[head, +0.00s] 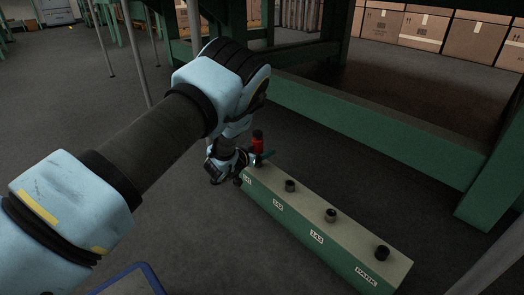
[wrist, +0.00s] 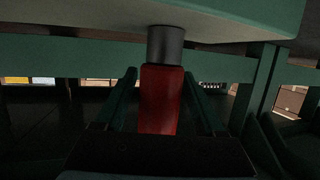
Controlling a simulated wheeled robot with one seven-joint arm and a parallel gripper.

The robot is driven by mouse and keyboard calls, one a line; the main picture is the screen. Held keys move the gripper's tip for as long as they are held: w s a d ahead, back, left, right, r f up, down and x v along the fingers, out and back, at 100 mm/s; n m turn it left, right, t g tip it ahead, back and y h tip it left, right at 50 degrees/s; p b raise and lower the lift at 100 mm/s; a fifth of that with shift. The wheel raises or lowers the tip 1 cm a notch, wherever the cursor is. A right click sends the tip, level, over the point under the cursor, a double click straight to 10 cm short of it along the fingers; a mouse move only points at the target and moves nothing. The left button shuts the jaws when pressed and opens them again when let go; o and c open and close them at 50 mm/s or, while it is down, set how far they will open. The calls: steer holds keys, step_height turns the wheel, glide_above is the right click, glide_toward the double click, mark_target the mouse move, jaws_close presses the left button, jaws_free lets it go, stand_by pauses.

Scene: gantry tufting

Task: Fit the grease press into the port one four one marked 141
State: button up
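The grease press (head: 257,146) is a red cylinder with a dark top, upright at the far left end of the long port block (head: 325,232). In the wrist view the red press (wrist: 161,98) is in line with a grey collar (wrist: 165,45) against a pale surface; how deep it sits cannot be told.
The block carries further dark ports, the 142 port (head: 290,186), the 143 port (head: 330,215) and the PARK port (head: 382,253), all empty. A green frame beam (head: 370,130) runs behind the block. Cardboard boxes (head: 420,30) stand at the back.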

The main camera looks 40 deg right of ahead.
steer(key=shift+o, duration=0.5)
steer(key=shift+a, duration=0.1)
steer(key=shift+a+r+p, duration=0.2)
steer(key=shift+a+p, duration=0.05)
steer(key=shift+p, duration=0.05)
steer(key=p+v, duration=0.5)
steer(key=v, duration=0.5)
steer(key=shift+f, duration=0.1)
